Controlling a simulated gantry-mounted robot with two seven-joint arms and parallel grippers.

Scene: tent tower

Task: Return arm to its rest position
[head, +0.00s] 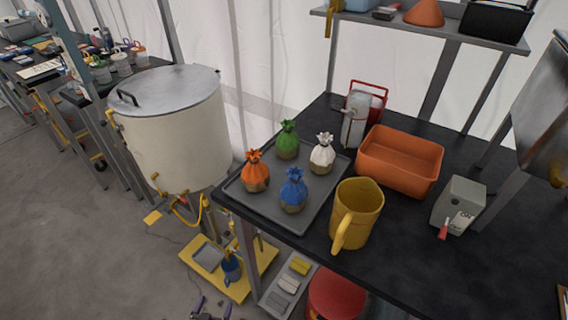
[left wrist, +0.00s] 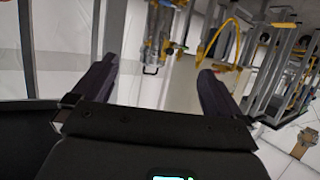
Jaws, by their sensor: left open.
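My left gripper (head: 212,307) shows only by its dark fingertips at the bottom edge of the head view, below the table's left front corner. In the left wrist view, its two dark fingers (left wrist: 157,65) stand wide apart with nothing between them. The gripper is apart from the table and the items on it. The rest of my left arm is outside the head view. My right arm and gripper do not show in either view.
A black table (head: 420,275) holds a grey tray (head: 238,190) with several tied pouches, a yellow jug (head: 357,212) and an orange bin (head: 400,160). A large white drum (head: 175,135) stands left, with a yellow platform (head: 238,288) below. Open floor (head: 70,240) lies further left.

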